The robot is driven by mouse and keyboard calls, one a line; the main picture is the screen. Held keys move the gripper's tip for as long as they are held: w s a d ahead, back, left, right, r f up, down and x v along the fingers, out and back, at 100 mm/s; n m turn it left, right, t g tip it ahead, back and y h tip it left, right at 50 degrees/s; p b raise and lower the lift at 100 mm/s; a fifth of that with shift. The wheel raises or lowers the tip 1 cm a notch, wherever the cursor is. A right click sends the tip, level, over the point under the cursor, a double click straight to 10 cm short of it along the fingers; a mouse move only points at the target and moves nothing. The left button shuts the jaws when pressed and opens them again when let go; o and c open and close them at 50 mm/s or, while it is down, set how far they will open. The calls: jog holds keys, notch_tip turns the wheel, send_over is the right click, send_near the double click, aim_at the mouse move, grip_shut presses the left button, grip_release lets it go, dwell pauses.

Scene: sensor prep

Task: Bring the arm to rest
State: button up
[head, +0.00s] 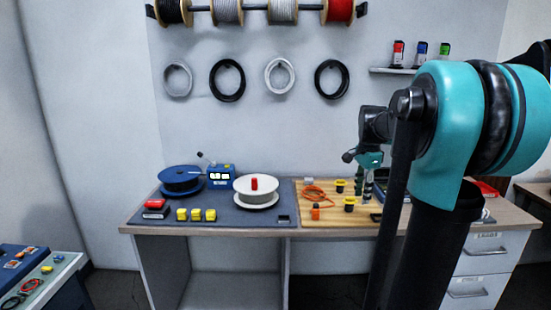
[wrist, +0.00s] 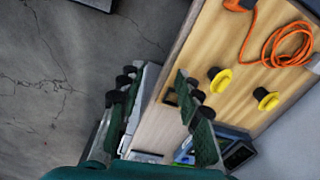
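My gripper (head: 363,190) hangs from my teal and black arm at the right of the head view, over the right part of the workbench (head: 215,231). In the wrist view my gripper (wrist: 157,92) shows two green fingers with dark pads, spread apart with nothing between them. The bench's front edge and pale drawer fronts show below the gap. Part of the bench's right side is hidden behind my arm in the head view.
A wooden board (head: 330,219) holds an orange cable (head: 318,194) and yellow-black spools (wrist: 218,80) beside my gripper. A blue reel (head: 181,178), a white reel (head: 244,198) and yellow blocks (head: 195,215) stand on the left mat. Open floor (wrist: 70,90) lies before the bench.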

jog(key=s+a+f+n+t, duration=0.1)
jog(key=s+a+f+n, duration=0.3)
jog(key=s+f+n, duration=0.4)
jog(key=s+a+f+n+t, duration=0.2)
jog(key=s+a+f+n, duration=0.3)
jog(key=s+f+n, duration=0.3)
jog(key=s+f, duration=0.4)
jog(key=f, duration=0.1)
jog(key=shift+f+t, duration=0.15)
jog(key=shift+t, duration=0.15)
